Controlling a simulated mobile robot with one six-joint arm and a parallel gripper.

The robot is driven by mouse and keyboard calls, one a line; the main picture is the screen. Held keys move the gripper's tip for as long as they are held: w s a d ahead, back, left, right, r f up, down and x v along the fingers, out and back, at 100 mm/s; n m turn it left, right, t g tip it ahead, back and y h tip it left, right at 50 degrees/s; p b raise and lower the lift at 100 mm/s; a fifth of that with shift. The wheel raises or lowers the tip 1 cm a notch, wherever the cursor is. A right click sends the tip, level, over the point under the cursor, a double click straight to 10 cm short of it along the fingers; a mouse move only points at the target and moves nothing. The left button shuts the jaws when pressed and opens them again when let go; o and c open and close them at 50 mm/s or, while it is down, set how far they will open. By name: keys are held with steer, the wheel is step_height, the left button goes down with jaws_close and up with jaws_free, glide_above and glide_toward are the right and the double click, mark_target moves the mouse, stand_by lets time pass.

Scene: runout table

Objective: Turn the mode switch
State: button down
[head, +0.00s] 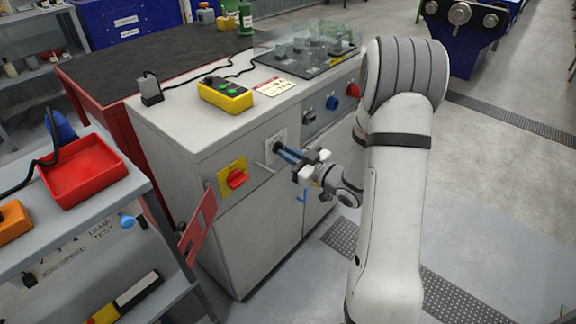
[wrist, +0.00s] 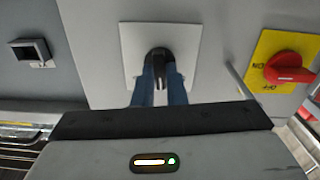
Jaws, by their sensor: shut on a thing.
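The mode switch appears to be the black knob (wrist: 159,54) on a pale square plate (wrist: 132,43), on the front of the grey cabinet. The plate also shows in the head view (head: 281,134), where the knob is mostly hidden behind my fingers. My gripper (wrist: 160,80) has its two blue fingers one on each side of the knob, shut on it. In the head view my gripper (head: 283,150) reaches the cabinet front from the right. Which way the knob points is hard to tell.
A red rotary switch (head: 237,179) on a yellow plate sits left of the knob. A blue knob (head: 332,103) and a red knob (head: 353,90) sit to the right. A yellow pendant box (head: 226,95) lies on the cabinet top. A red tagged panel (head: 198,226) juts out at the left.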

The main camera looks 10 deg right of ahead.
steer(key=n+b, duration=0.7)
steer(key=b, duration=0.2)
steer(key=shift+s+a+f+b, duration=0.1)
steer(key=shift+b, duration=0.2)
steer(key=shift+n, duration=0.3)
steer(key=c, duration=1.5)
jaws_free()
steer(key=p+v, duration=0.1)
steer(key=v, duration=0.6)
steer(key=shift+s+d, duration=0.25)
steer(key=shift+s, duration=0.05)
